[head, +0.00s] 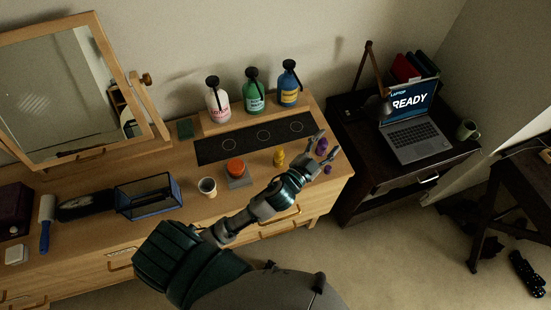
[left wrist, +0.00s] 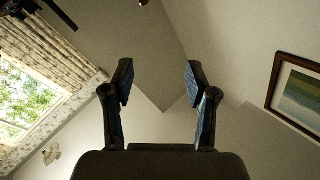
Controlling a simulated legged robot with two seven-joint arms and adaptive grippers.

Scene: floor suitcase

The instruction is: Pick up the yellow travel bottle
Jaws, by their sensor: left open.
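The small yellow travel bottle (head: 279,157) stands upright on the wooden dresser top, in front of the dark mat with three circles. My left gripper (head: 327,146) is open, to the right of the yellow bottle and apart from it. Its fingers point toward the back right, and a small purple bottle (head: 321,147) shows between them in the picture. I cannot tell whether they touch it. In the left wrist view the left gripper (left wrist: 158,76) shows spread fingers with nothing between them, against ceiling and walls. My right gripper is not in view.
A red-topped item on a grey block (head: 239,179) and a cup (head: 207,187) stand left of the yellow bottle. A small purple item (head: 328,170) is near my gripper. Pink (head: 217,101), green (head: 254,98) and blue (head: 289,90) pump bottles stand behind the mat (head: 215,149). A laptop (head: 411,135) is right.

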